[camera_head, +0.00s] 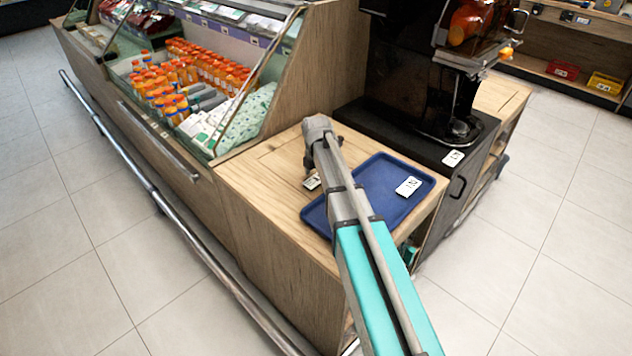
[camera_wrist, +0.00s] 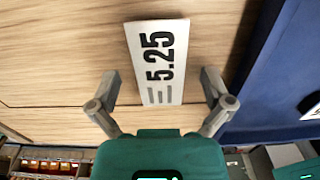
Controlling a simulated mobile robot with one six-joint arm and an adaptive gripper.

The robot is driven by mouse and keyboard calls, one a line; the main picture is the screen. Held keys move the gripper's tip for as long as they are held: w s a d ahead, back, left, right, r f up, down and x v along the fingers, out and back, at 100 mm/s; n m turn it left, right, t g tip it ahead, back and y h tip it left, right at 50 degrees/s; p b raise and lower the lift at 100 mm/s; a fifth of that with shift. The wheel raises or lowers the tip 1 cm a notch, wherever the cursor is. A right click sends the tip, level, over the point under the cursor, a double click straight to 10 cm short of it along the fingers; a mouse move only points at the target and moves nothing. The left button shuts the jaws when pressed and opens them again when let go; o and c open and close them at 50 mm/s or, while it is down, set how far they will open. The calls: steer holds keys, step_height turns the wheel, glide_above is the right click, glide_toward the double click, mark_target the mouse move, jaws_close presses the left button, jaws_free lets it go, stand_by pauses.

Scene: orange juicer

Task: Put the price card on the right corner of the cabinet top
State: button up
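A white price card reading 5.25 (camera_wrist: 158,62) is over the wooden cabinet top (camera_wrist: 60,50) in the wrist view. In the head view the small card (camera_head: 312,182) is at the left side of the blue tray, partly by my gripper. My gripper (camera_wrist: 161,82) is open, with one finger on each side of the card's lower end and a gap to both edges. Whether the card lies flat on the wood is hard to tell. In the head view my gripper (camera_head: 309,168) is mostly hidden behind my own wrist, above the cabinet top (camera_head: 262,160).
A blue tray (camera_head: 375,170) lies on the cabinet's right part, with another white card (camera_head: 408,187) on it. A black juicer (camera_head: 410,80) stands behind, with a card (camera_head: 453,157) on its base. A glass-fronted display of bottles (camera_head: 190,80) borders the left. The cabinet's left part is clear.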

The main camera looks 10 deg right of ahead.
steer(key=c, duration=1.2)
steer(key=shift+o, duration=0.2)
steer(key=shift+r, duration=0.15)
steer(key=shift+r+p, duration=0.95)
steer(key=shift+p, duration=0.15)
steer(key=s+d+r+p, duration=0.4)
steer(key=s+r+p, duration=0.6)
steer(key=s, duration=0.3)
steer(key=shift+s+r+p, duration=0.25)
steer(key=shift+r+p, duration=0.15)
steer(key=shift+p, duration=0.05)
